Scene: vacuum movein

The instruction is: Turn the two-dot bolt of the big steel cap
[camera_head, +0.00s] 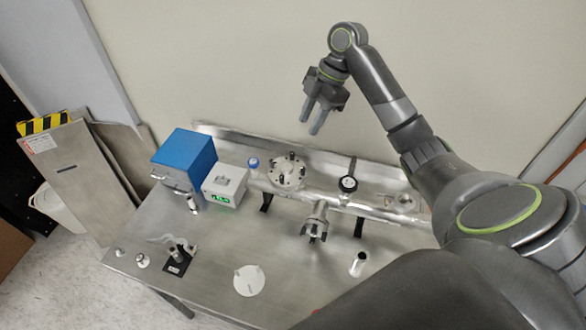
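The big steel cap (286,173) appears to be the round steel disc with several dark bolts around its rim, on the pipe assembly at the back of the table. Dots on the bolts are too small to make out, so I cannot tell which is the two-dot bolt. My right gripper (312,127) is raised above and slightly right of the cap, fingers pointing down. Its two fingers are apart with nothing between them, and it does not touch the cap. My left gripper is out of view.
A steel table (215,270) holds a blue box (185,157), a white box with green display (225,184), a black-rimmed gauge (348,184), a pipe branch (316,221), a white disc (249,280) and small metal parts at front left. The wall stands close behind.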

